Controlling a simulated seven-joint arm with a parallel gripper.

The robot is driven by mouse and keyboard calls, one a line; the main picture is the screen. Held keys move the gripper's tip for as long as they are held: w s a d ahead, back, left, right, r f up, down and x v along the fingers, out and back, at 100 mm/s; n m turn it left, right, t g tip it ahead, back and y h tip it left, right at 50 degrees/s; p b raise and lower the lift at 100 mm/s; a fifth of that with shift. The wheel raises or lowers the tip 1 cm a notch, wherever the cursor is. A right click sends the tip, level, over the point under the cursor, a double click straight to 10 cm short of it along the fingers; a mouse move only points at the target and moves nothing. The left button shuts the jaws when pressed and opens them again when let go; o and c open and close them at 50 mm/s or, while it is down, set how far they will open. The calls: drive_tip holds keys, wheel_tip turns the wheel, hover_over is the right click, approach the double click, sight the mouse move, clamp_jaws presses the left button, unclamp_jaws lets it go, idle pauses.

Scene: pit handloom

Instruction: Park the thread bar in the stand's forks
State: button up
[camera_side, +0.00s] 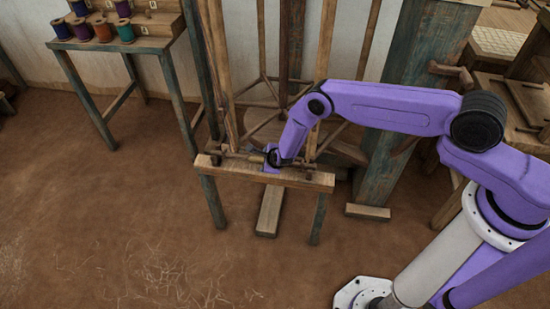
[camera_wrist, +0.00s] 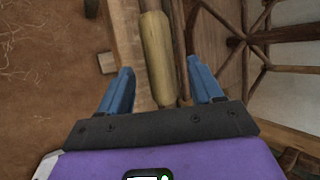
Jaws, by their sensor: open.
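The wooden stand (camera_side: 290,180) has a pale front beam on blue-green legs. The thread bar appears to be the pale, rounded wooden bar (camera_wrist: 158,50) in the wrist view; in the side view a short piece of it (camera_side: 256,158) shows along the beam, beside my gripper. My gripper (camera_side: 271,166) is low over the beam. In the wrist view my gripper's (camera_wrist: 160,66) blue fingers are apart, one on each side of the bar, with visible gaps. Small uprights stand near the beam's ends; I cannot tell whether the bar rests in the forks.
Tall wooden posts (camera_side: 215,60) rise behind the beam, close to my arm. A thick blue-green post (camera_side: 385,120) stands to the right. A small table (camera_side: 120,42) with several thread spools is at the upper left. The earthen floor (camera_side: 110,210) in front is mostly clear.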

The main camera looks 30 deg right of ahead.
drive_tip(key=s+a+r+n+g+y, duration=0.1)
drive_tip(key=s+a+r+n+g, duration=0.15)
drive_tip(key=s+r+n, duration=0.65)
drive_tip(key=s+a+r+n+g+y, duration=0.15)
drive_tip(key=s+a+r+n, duration=0.35)
drive_tip(key=r, duration=0.7)
drive_tip(key=s+r+n+g+y, duration=0.15)
drive_tip(key=s+r+n, duration=0.35)
drive_tip(key=s+r, duration=0.5)
drive_tip(key=s+d+r+n+g+h, duration=0.1)
drive_tip(key=s+d+r+n, duration=0.5)
drive_tip(key=s+d+n, duration=0.2)
drive_tip(key=s+d+r+n+g+h, duration=0.1)
drive_tip(key=s+d+r+n, duration=0.6)
drive_tip(key=s+d+n, duration=0.2)
drive_tip(key=s+n, duration=0.2)
drive_tip(key=s, duration=0.1)
drive_tip(key=shift+r, duration=0.3)
